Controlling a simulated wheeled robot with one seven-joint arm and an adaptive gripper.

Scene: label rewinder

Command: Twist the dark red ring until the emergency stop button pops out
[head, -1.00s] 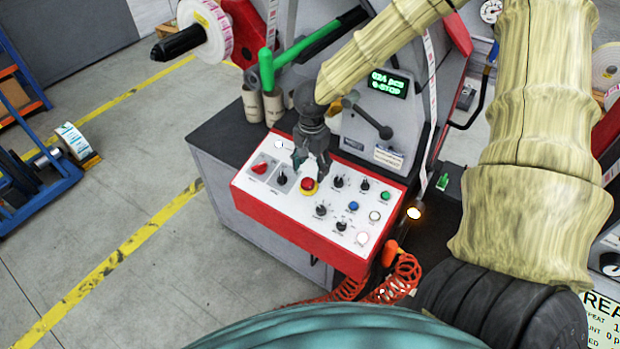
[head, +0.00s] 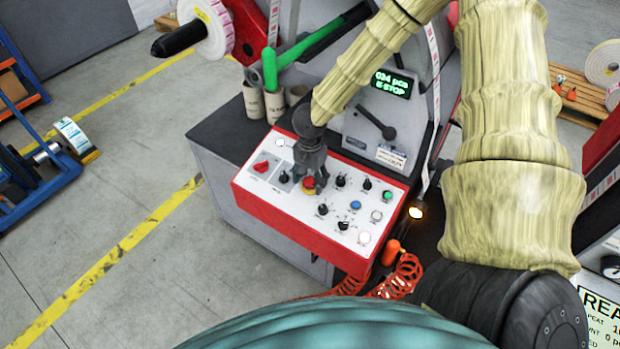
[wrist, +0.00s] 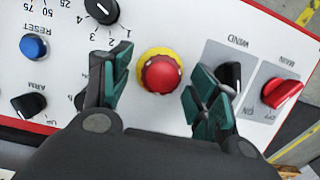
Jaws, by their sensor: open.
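The emergency stop button (wrist: 163,74) is a red round cap on a yellow collar (wrist: 147,56), set in the white panel face. It also shows in the head view (head: 309,183), partly covered by my gripper (head: 308,177). In the wrist view my gripper (wrist: 158,85) is open, with one green-padded finger on each side of the button. Clear gaps show between the fingers and the cap. I cannot tell how far the fingertips are above the panel. I see no separate dark red ring apart from the red cap's rim.
Black knobs crowd the panel (head: 290,218) around the button, with the WIND knob (wrist: 231,75) close to one finger. A red MAIN switch (wrist: 282,92) and a blue RESET button (wrist: 34,47) lie further out. The display (head: 391,83) reads E-STOP.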

